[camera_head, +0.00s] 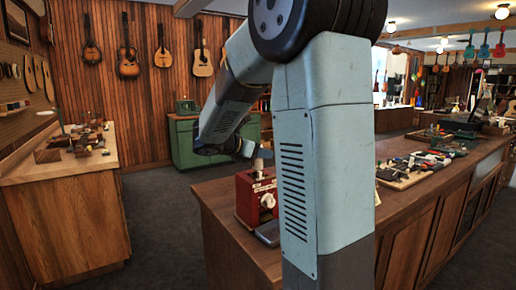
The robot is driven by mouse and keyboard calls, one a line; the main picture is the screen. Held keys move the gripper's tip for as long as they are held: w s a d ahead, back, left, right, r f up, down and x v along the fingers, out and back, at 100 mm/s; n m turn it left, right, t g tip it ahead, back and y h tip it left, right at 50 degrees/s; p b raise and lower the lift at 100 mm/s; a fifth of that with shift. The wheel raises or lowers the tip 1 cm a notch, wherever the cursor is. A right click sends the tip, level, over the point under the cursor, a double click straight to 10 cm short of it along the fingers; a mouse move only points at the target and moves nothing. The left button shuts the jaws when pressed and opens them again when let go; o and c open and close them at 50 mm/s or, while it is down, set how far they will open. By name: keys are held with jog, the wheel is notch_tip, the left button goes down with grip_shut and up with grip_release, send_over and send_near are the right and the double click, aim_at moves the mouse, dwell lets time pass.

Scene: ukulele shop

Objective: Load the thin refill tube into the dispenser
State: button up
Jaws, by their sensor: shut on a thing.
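A red box-shaped dispenser (243,200) with a pale round knob on its front stands near the left end of the wooden counter. My arm's column hides its right side. My gripper (257,152) is just above the dispenser's top, partly hidden behind my own arm. It is shut on a small pale, thin piece (259,166), which looks like the thin refill tube. The piece is upright over the dispenser's top. I cannot tell whether its lower end is in the dispenser or just above it.
A dark flat tray (268,233) lies in front of the dispenser. A board of tools (408,170) lies on the counter to the right. A wooden workbench (60,172) stands at left and a green cabinet (187,143) behind. Open floor lies between them.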

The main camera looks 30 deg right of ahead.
aim_at(260, 164)
jog(key=shift+s+d+f, duration=0.1)
jog(key=shift+f, duration=1.5)
jog(key=shift+f, duration=0.45)
dwell(0.5)
jog(key=o, duration=0.8)
jog(key=shift+c, duration=0.2)
jog(key=shift+a, duration=0.2)
jog(key=v, duration=1.1)
jog(key=shift+d, duration=0.1)
dwell(0.4)
